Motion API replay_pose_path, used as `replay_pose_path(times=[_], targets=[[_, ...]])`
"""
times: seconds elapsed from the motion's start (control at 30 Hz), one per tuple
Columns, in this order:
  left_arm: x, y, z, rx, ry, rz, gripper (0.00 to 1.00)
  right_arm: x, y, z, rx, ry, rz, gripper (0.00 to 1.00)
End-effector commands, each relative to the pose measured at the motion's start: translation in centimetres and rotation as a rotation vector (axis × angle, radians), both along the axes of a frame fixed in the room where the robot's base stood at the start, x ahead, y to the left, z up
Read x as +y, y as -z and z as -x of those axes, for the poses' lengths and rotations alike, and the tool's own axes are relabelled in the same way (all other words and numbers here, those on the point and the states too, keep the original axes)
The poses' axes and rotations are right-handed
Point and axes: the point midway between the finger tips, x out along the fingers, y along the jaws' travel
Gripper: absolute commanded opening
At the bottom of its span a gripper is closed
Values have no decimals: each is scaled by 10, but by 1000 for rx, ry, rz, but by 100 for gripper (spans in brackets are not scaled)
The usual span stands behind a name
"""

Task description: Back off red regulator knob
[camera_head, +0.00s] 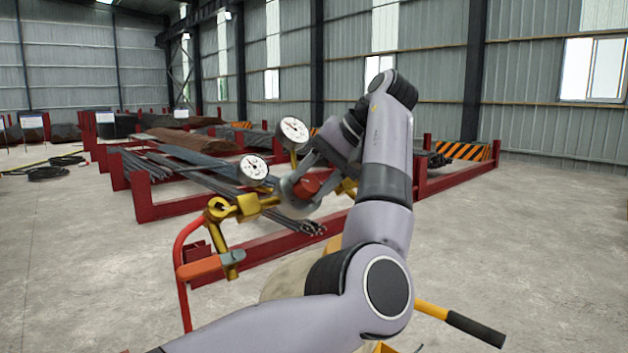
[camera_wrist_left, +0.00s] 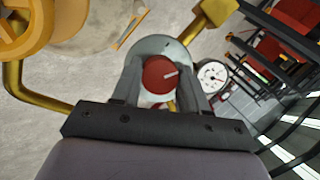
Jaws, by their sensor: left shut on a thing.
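The red regulator knob (camera_head: 306,187) sits at the front of a round grey regulator body, partly behind my left gripper (camera_head: 318,180) in the head view. The left wrist view shows the knob (camera_wrist_left: 155,76) face-on, with a white line on it pointing right. My left gripper (camera_wrist_left: 160,82) is shut on the knob, one finger on each side. Two white-faced gauges, an upper one (camera_head: 293,129) and a lower one (camera_head: 254,167), stand on the brass fittings (camera_head: 243,208) left of the knob. My right gripper is not in view.
A yellow bar with a black grip (camera_head: 476,329) sticks out at lower right. Red racks with rebar (camera_head: 190,165) stand behind. The concrete floor at right is clear.

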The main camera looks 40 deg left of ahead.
Motion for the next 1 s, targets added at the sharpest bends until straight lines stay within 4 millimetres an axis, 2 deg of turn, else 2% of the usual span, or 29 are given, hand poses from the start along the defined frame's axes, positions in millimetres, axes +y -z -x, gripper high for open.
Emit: replay_pose_path(times=[0.6,1.0], targets=[[1,-1,2,-448,-378,38,13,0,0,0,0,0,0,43],[2,0,3,-676,-570,56,13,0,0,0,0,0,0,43]])
